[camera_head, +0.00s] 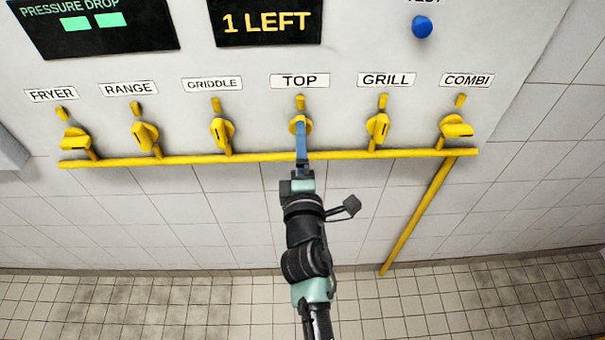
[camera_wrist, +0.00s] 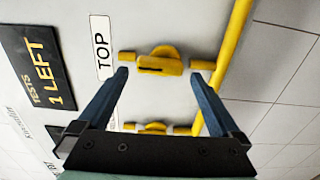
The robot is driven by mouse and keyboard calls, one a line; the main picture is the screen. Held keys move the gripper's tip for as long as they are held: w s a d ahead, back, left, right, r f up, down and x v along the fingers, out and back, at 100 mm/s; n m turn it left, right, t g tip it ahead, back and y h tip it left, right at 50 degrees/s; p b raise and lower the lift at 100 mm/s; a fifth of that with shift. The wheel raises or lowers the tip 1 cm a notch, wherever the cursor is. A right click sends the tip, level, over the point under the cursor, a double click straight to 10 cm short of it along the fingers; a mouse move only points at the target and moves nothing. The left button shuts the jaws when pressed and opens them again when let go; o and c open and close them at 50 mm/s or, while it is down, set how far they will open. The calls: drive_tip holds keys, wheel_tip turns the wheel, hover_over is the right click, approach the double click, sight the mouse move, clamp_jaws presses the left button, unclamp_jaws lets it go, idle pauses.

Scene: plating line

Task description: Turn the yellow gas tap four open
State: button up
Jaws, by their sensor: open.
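The fourth yellow tap from the left (camera_head: 293,124) sits under the TOP label (camera_head: 300,81) in the head view, partly hidden by my gripper. In the wrist view the same tap (camera_wrist: 160,62) shows just beyond my fingertips, its slotted handle lying roughly in line with the pipe stubs on either side. My gripper (camera_wrist: 160,74) is open, with one blue finger toward the label side and one toward the rail side of the handle. Nothing is between the fingers, and I cannot see contact. In the head view my gripper (camera_head: 301,124) reaches up to this tap from below.
Other yellow taps flank it, including GRIDDLE (camera_head: 221,130) and GRILL (camera_head: 378,128). A yellow rail pipe (camera_head: 200,160) runs below, with a slanted pipe (camera_head: 420,210) at right. A display (camera_head: 267,23) reads "1 LEFT"; a blue button (camera_head: 422,27) is upper right.

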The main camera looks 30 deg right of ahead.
drive_tip(key=b+v, duration=0.1)
drive_tip(key=v, duration=0.7)
drive_tip(key=shift+b, duration=0.3)
